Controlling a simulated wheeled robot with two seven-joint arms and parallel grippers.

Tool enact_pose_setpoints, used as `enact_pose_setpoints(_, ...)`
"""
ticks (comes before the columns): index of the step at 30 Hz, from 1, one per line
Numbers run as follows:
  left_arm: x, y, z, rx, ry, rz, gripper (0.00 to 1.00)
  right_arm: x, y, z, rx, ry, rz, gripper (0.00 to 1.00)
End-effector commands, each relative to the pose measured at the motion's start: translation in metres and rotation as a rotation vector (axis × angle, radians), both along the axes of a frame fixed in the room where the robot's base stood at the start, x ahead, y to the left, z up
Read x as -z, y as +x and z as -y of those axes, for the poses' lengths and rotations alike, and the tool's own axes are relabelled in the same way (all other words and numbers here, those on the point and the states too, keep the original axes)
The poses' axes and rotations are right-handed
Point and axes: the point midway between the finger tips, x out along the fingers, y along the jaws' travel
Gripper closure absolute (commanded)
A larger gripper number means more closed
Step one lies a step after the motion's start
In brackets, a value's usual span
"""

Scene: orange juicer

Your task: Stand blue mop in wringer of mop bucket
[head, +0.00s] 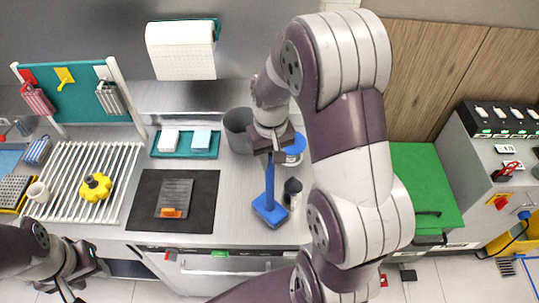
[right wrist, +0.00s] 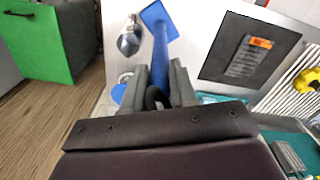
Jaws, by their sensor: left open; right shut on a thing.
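My right gripper (head: 268,150) is shut on the handle of a blue long-handled tool (head: 269,208), which I take for the blue mop. Its handle hangs down, with the flat square head at the counter; I cannot tell whether it touches. In the right wrist view, the gripper (right wrist: 160,82) has its fingers on either side of the blue handle (right wrist: 160,48). My left gripper (head: 88,262) is open and empty at the lower left, in front of the counter. A yellow container (head: 498,244), possibly the mop bucket, is partly visible at the right edge; its wringer is not clear.
A black mat (head: 140,210) with a grey grater-like piece lies left of the blue head. A small dark-topped object (head: 292,192) stands close to its right. A grey bin (head: 238,130) is behind. A green cabinet (head: 420,185) stands right of my right arm, with floor beyond.

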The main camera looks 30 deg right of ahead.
Motion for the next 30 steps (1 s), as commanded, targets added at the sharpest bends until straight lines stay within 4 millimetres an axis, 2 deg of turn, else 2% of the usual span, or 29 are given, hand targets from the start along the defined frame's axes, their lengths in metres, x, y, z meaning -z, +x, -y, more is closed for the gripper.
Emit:
enact_pose_setpoints(6,0.002,0.000,0.000,0.000,0.000,0.000,0.57,0.004,0.001,0.000,0.000,0.000,0.002,1.00)
enact_pose_setpoints(7,0.002,0.000,0.000,0.000,0.000,0.000,0.57,0.003,0.000,0.000,0.000,0.000,0.001,0.67)
enact_pose_setpoints(9,0.002,0.000,0.000,0.000,0.000,0.000,0.57,0.003,0.000,0.000,0.000,0.000,0.001,0.48)
enact_pose_setpoints(16,0.001,0.000,0.000,0.000,0.000,0.000,0.57,0.003,0.000,0.000,0.000,0.000,0.001,0.48)
enact_pose_setpoints(20,0.001,0.000,0.000,0.000,0.000,0.000,0.57,-0.005,0.001,0.000,0.000,-0.001,0.004,0.48)
enact_pose_setpoints(23,0.007,0.000,0.000,0.000,0.000,0.000,0.57,-0.024,0.002,0.001,0.000,-0.003,0.009,0.48)
enact_pose_setpoints(27,0.012,0.000,0.000,0.000,0.000,0.000,0.57,-0.065,0.002,0.001,0.000,-0.003,0.009,0.48)
enact_pose_setpoints(28,-0.001,0.000,0.000,0.000,0.000,-0.001,0.57,-0.080,0.002,0.001,0.000,-0.002,0.005,0.48)
enact_pose_setpoints(30,-0.010,0.000,0.000,0.000,0.000,0.001,0.57,-0.097,0.001,0.000,0.000,-0.001,0.003,0.48)
